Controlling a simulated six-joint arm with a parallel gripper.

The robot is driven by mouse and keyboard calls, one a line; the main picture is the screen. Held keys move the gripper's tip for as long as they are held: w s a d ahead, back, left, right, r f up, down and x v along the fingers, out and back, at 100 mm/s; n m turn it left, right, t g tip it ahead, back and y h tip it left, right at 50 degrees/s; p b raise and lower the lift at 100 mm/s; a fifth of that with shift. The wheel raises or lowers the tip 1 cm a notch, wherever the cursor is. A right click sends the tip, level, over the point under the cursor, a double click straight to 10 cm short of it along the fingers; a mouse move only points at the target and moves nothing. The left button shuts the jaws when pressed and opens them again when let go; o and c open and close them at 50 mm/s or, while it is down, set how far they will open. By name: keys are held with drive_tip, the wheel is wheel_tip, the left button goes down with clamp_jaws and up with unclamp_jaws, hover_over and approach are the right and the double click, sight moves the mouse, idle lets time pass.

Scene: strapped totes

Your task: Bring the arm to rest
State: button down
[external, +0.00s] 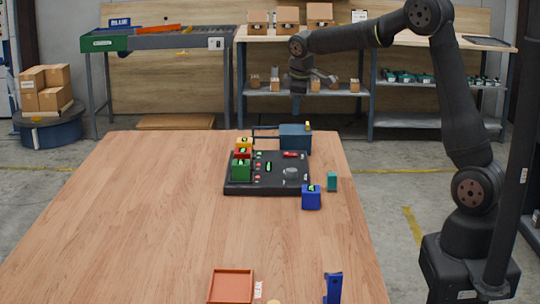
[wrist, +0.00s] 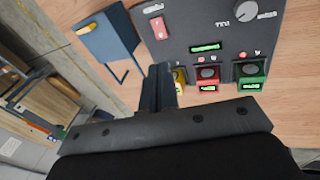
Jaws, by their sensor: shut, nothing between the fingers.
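My gripper (external: 297,108) hangs downward from my raised arm, above the far end of the wooden table, near the blue-grey bin. In the wrist view its fingers (wrist: 158,82) are together with nothing between them. A black panel (external: 270,188) lies on the table below and in front of it. A yellow tote (external: 243,142), a red tote (external: 242,153) and a green tote (external: 241,171) stand in a row at the panel's left side. In the wrist view the fingers partly hide the yellow tote (wrist: 181,78). A blue tote (external: 311,199) stands off the panel's front right corner.
A blue-grey bin (external: 295,137) with a thin bar stands behind the panel. A small teal block (external: 332,181) is right of the panel. An orange tray (external: 231,286) and a blue stand (external: 333,288) are at the table's near edge. The table's left half (external: 130,220) is clear.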

drive_tip(key=shift+s+f+n, duration=0.15)
drive_tip(key=shift+f+n, duration=0.3)
drive_tip(key=shift+n, duration=0.15)
drive_tip(key=m+g, duration=0.3)
drive_tip(key=m, duration=0.3)
hover_over(295, 154)
drive_tip(key=shift+y, duration=0.3)
wheel_tip(295, 154, down, 10)
drive_tip(key=shift+r, duration=0.15)
drive_tip(key=shift+f+t, duration=0.3)
drive_tip(key=shift+f, duration=0.2)
idle(0.5)
